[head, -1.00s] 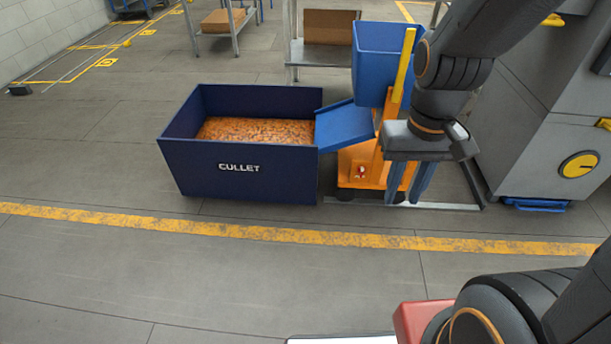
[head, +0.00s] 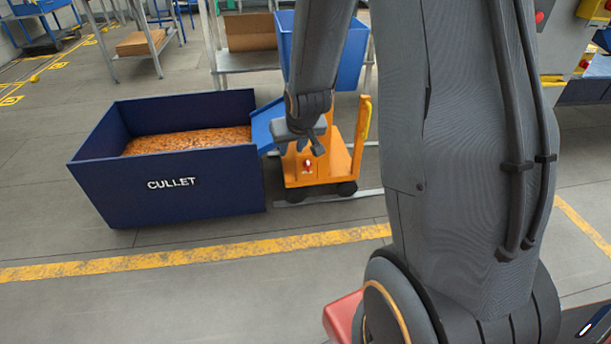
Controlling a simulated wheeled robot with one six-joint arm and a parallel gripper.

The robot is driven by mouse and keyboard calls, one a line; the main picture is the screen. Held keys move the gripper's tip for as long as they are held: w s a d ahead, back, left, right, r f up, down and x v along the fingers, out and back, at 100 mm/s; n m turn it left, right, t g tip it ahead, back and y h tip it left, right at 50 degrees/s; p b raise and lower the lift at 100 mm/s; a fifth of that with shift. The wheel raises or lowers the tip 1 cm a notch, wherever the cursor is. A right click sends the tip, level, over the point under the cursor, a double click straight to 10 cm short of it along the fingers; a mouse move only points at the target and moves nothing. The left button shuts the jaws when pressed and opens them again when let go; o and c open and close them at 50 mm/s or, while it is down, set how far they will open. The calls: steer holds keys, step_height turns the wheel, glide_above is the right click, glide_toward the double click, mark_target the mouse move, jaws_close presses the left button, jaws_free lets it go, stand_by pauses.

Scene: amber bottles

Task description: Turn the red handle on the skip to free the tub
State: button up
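The skip is an orange wheeled cart (head: 337,165) standing right of the cullet bin. Its blue tub (head: 346,58) sits high at the back, partly hidden by my arm. A small red handle (head: 307,165) with a pale part shows low on the cart's front face. My gripper (head: 305,133) is in front of the cart, appearing just above the red handle in the picture.
A dark blue bin marked CULLET (head: 190,190), filled with orange-brown bits, stands left of the cart. A blue chute (head: 263,128) slopes towards it. A steel table with a cardboard box (head: 248,31) stands behind. Floor is clear in front, past a yellow line (head: 180,257).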

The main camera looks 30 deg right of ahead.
steer(key=w+d+f+m+t+h+b, duration=0.1)
steer(key=w+d+f+t+b, duration=0.2)
steer(key=w+d+f+b, duration=0.4)
steer(key=w+d+f+t+h+b, duration=0.1)
steer(key=w+d+f+t+b, duration=0.1)
steer(key=w+f+b, duration=0.65)
steer(key=m+t+h+b, duration=0.1)
steer(key=t+h+b, duration=0.1)
steer(key=t+b, duration=0.65)
glide_toward(308, 163)
step_height(308, 163, up, 2)
steer(key=g+b, duration=0.2)
steer(key=g, duration=0.1)
steer(key=b+x, duration=0.3)
steer(key=x, duration=0.4)
steer(key=shift+r+b, duration=0.15)
steer(key=shift+b, duration=0.2)
steer(key=shift+b+x, duration=0.3)
steer(key=shift+x, duration=0.5)
steer(key=shift+a+r, duration=0.1)
steer(key=shift+r, duration=0.05)
steer(key=shift+c, duration=0.2)
